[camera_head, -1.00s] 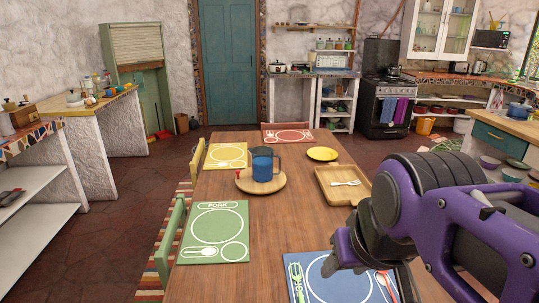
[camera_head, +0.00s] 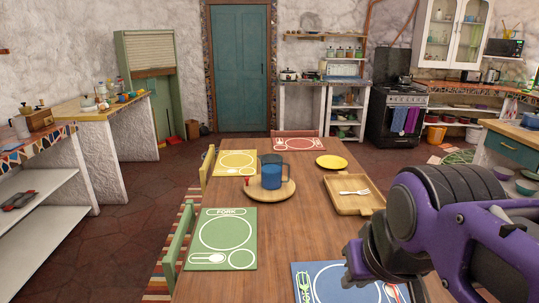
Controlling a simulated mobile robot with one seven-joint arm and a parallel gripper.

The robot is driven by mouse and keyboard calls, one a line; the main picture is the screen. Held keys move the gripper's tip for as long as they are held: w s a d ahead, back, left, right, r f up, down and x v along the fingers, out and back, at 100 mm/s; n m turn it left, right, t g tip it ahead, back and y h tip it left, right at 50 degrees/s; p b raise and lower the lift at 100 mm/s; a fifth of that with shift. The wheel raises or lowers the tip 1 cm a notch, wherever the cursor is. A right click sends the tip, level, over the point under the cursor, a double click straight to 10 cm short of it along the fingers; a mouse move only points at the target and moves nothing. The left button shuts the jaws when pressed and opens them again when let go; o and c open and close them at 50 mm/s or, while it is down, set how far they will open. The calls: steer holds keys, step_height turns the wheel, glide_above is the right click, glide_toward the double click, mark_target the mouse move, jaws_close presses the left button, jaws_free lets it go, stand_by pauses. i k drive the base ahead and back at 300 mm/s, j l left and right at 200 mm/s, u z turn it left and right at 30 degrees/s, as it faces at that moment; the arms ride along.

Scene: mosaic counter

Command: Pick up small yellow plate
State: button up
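The small yellow plate (camera_head: 331,162) lies flat on the wooden table (camera_head: 290,222), toward its far right part, behind the wooden tray. Nothing covers it. My gripper (camera_head: 352,266) is at the lower right, over the near end of the table above the blue placemat. It is well nearer than the plate and apart from it. My purple arm hides the near right of the table. The fingers are dark and seen from the side, so their opening does not show.
A wooden tray (camera_head: 342,205) with a white fork and spoon (camera_head: 355,192) stands just nearer than the plate. A blue pitcher (camera_head: 271,173) stands on a round board (camera_head: 257,193) to its left. Green (camera_head: 246,213), yellow (camera_head: 222,169), red (camera_head: 281,144) and blue (camera_head: 310,292) placemats lie around.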

mark_target(334, 163)
steer(key=k+l+z, duration=0.1)
steer(key=l, duration=0.25)
steer(key=k+l+z, duration=0.2)
steer(key=l, duration=0.45)
steer(key=k+l+z, duration=0.1)
steer(key=l, duration=0.3)
steer(key=k+l+z, duration=0.15)
steer(key=l, duration=0.65)
steer(key=i+l+z, duration=0.1)
steer(key=l, duration=0.3)
steer(key=i+l+z, duration=0.1)
steer(key=i+l, duration=0.15)
steer(key=l, duration=0.15)
steer(key=i+l+z, duration=0.3)
steer(key=i+l, duration=0.3)
steer(key=i+l+z, duration=0.2)
steer(key=i, duration=0.3)
steer(key=i+l+z, duration=0.15)
steer(key=i, duration=0.35)
steer(key=i+j+z, duration=0.35)
steer(key=i+j, duration=0.45)
steer(key=i+j+z, duration=0.1)
steer(key=j, duration=0.3)
steer(key=i+j+z, duration=0.1)
steer(key=i+j, duration=0.05)
steer(key=j, duration=0.1)
